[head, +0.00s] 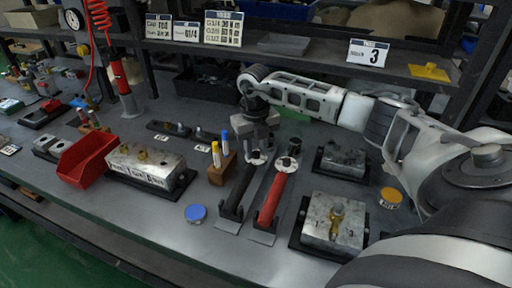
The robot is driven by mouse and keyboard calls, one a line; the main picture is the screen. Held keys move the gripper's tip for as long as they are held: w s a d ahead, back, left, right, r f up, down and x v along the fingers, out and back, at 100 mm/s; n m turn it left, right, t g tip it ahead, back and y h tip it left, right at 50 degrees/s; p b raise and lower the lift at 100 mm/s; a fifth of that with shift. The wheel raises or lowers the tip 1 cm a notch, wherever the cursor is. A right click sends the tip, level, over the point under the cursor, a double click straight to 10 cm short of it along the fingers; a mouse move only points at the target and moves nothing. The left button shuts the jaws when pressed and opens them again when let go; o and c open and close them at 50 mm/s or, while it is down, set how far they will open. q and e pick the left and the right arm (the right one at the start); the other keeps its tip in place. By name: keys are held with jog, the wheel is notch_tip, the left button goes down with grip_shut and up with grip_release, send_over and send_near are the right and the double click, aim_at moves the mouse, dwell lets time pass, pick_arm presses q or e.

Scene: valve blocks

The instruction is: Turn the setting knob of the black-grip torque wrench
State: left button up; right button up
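The black-grip torque wrench (238,188) lies in a dark holder at the middle of the bench, its handle toward me and its round light head (256,158) at the far end. A red-grip torque wrench (272,198) lies close beside it on the right. My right gripper (257,143) points down just above and behind the far end of the black-grip wrench. Its fingers are too small and dark to tell whether they are open or touching the wrench. The setting knob cannot be made out clearly. My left gripper is not in view.
A wooden block with yellow and blue markers (222,172) stands just left of the wrenches. A metal valve block (334,222) is to the right, another (145,167) to the left beside a red bin (86,158). A blue disc (195,213) lies in front. A shelf runs behind.

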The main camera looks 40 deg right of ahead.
aim_at(255, 153)
jog(key=shift+o, duration=0.9)
pick_arm(q)
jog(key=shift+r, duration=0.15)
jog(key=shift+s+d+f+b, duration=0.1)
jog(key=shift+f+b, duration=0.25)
jog(key=shift+b, duration=0.2)
pick_arm(e)
notch_tip(255, 153, up, 16)
jog(key=shift+a, duration=0.15)
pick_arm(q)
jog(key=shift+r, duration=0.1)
